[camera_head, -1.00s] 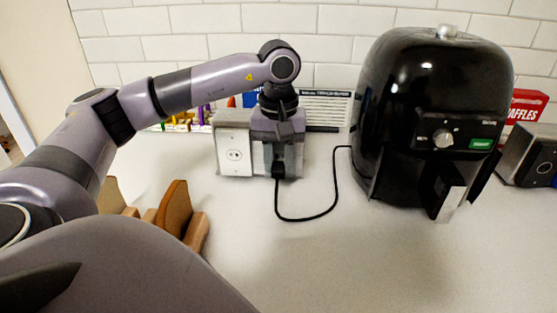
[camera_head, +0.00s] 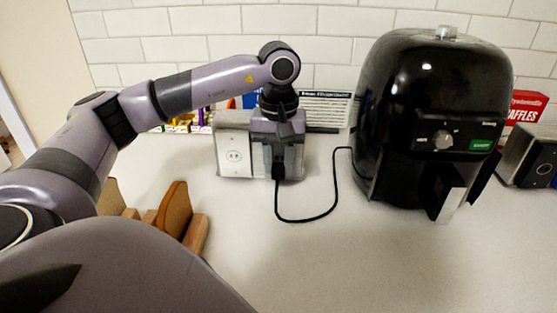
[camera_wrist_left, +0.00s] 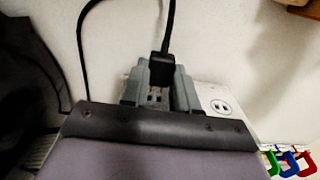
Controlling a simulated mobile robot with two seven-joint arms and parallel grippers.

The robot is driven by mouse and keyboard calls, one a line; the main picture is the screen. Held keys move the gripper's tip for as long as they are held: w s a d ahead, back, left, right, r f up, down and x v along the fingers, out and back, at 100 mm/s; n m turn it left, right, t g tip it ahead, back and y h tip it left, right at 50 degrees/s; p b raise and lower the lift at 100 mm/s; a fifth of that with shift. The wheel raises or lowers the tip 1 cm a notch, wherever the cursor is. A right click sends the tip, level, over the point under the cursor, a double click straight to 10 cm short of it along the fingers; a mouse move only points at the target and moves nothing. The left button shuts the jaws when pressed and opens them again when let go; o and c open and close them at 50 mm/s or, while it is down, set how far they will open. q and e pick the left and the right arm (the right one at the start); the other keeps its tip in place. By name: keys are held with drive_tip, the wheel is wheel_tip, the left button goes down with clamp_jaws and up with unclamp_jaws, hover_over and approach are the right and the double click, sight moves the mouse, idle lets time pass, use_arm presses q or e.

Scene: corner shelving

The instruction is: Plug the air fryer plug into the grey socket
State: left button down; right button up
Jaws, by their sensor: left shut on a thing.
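The black air fryer (camera_head: 430,110) stands at the right on the counter. Its black cord (camera_head: 307,221) loops across the counter to the plug (camera_head: 278,171), which also shows in the left wrist view (camera_wrist_left: 163,68). My left gripper (camera_head: 279,160) is shut on the plug, in front of the socket box; its fingers show in the wrist view (camera_wrist_left: 158,88). A white socket face (camera_head: 234,155) shows just left of the gripper. The grey part of the box behind the gripper is mostly hidden, and I cannot tell whether the prongs are inside it. My right gripper is out of view.
A wooden rack with brown slices (camera_head: 173,208) stands at the lower left, under my arm. A red waffles box (camera_head: 526,106) and a silver appliance (camera_head: 530,158) are at the far right. The front middle of the counter is clear. A tiled wall closes the back.

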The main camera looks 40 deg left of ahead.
use_arm(q)
drive_tip(key=shift+w+a, duration=0.85)
drive_tip(key=shift+w, duration=0.15)
idle(0.7)
drive_tip(key=c, duration=0.8)
unclamp_jaws()
drive_tip(key=shift+r, duration=0.1)
wheel_tip(320, 180, up, 7)
